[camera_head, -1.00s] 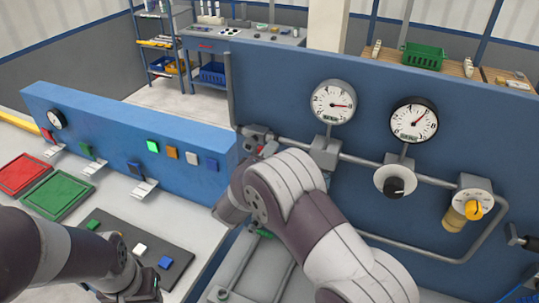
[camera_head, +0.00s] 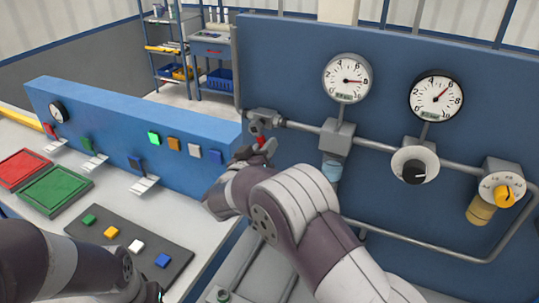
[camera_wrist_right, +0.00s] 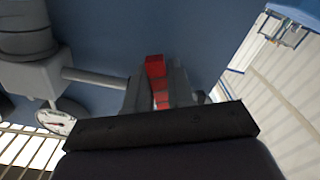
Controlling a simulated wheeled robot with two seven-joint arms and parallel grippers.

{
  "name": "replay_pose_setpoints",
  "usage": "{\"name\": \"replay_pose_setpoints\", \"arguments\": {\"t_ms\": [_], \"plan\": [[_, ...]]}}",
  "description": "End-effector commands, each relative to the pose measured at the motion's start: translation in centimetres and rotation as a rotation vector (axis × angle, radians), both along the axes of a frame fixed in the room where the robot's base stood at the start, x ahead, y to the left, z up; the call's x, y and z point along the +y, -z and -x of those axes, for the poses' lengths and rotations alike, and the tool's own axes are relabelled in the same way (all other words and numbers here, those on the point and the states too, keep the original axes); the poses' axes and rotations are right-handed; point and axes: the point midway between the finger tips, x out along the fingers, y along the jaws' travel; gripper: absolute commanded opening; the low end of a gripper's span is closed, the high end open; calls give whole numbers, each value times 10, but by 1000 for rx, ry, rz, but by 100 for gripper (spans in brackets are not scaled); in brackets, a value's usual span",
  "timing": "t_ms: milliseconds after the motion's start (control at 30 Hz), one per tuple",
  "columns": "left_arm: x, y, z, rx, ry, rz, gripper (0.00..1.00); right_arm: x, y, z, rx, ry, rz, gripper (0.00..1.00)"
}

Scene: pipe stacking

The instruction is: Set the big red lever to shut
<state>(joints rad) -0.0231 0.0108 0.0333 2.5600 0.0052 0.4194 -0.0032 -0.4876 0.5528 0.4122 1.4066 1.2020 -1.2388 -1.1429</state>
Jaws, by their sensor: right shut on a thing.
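The big red lever (camera_head: 262,143) is on a valve at the left end of the grey pipe on the large blue panel. Only a small red part of it shows in the head view. My right gripper (camera_head: 252,152) is at the lever. In the right wrist view the red lever (camera_wrist_right: 157,84) lies between the two fingers of the right gripper (camera_wrist_right: 160,90), which is shut on it. Its base is hidden by the fingers. My left arm comes in at the lower left, and its gripper (camera_head: 152,293) is mostly cut off by the bottom edge.
Two round gauges (camera_head: 346,78) (camera_head: 436,95), a black knob (camera_head: 413,172) and a yellow dial knob (camera_head: 503,195) are on the panel right of the lever. A low blue panel (camera_head: 120,125) with small levers and coloured buttons stands at left, beside red and green trays (camera_head: 54,190).

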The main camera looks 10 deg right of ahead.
Motion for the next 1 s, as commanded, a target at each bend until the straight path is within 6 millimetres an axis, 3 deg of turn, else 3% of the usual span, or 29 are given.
{"name": "replay_pose_setpoints", "arguments": {"t_ms": [33, 400, 1000], "plan": [[0, 11, 0, 0, 0, 0, 43, 2, 14, 0, -8, 1, -32, 0], [0, 35, 0, 0, 0, 0, 43, 15, 18, -9, -157, 1, -259, 0], [0, 45, 0, 0, 0, 0, 43, 22, 18, -13, -231, 3, -375, 0]]}}
